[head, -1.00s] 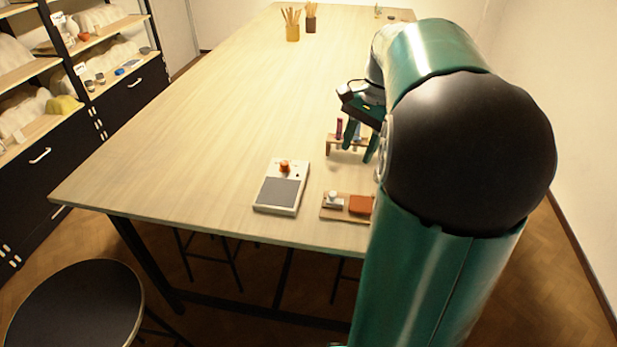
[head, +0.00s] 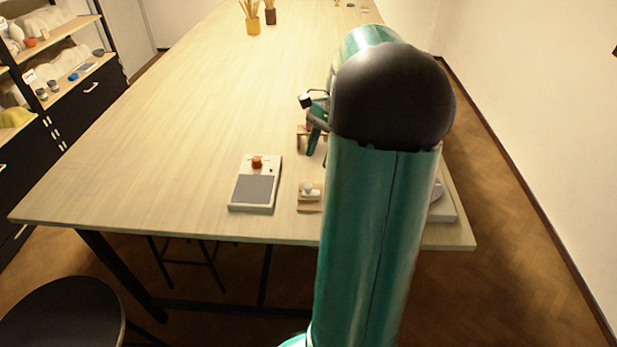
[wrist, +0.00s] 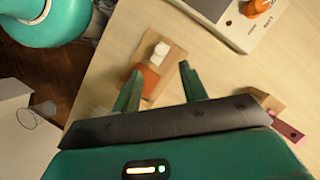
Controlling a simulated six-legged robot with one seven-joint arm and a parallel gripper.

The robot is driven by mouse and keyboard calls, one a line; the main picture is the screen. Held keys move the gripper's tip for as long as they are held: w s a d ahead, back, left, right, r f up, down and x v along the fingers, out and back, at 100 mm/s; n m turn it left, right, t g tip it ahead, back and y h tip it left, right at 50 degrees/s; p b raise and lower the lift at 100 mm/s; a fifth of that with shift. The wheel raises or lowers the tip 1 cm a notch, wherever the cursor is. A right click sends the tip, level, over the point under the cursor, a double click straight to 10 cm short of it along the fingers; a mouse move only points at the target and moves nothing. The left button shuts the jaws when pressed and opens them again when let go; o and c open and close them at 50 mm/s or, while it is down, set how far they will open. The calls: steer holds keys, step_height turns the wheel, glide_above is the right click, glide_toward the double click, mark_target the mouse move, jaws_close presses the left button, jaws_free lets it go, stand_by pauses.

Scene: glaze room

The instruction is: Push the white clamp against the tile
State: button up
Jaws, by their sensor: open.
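The white clamp (head: 308,188) sits on a small wooden board (head: 309,208) near the table's front edge. It also shows in the wrist view (wrist: 161,51), on the board (wrist: 176,58). The orange-brown tile (wrist: 150,79) lies on the same board, close beside the clamp; whether they touch I cannot tell. In the head view the gripper (head: 314,138) is partly hidden by my arm.
A white device with a grey pad and orange knob (head: 256,185) stands left of the board. A small wooden rack (head: 303,130) is behind, near my gripper. A grey device (head: 443,208) is at the right corner. Pencil cups (head: 252,25) stand far back. The table's left is clear.

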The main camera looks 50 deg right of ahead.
mark_target(309, 186)
steer(key=x, duration=0.7)
steer(key=shift+a+f, duration=0.2)
steer(key=shift+f, duration=0.1)
jaws_close()
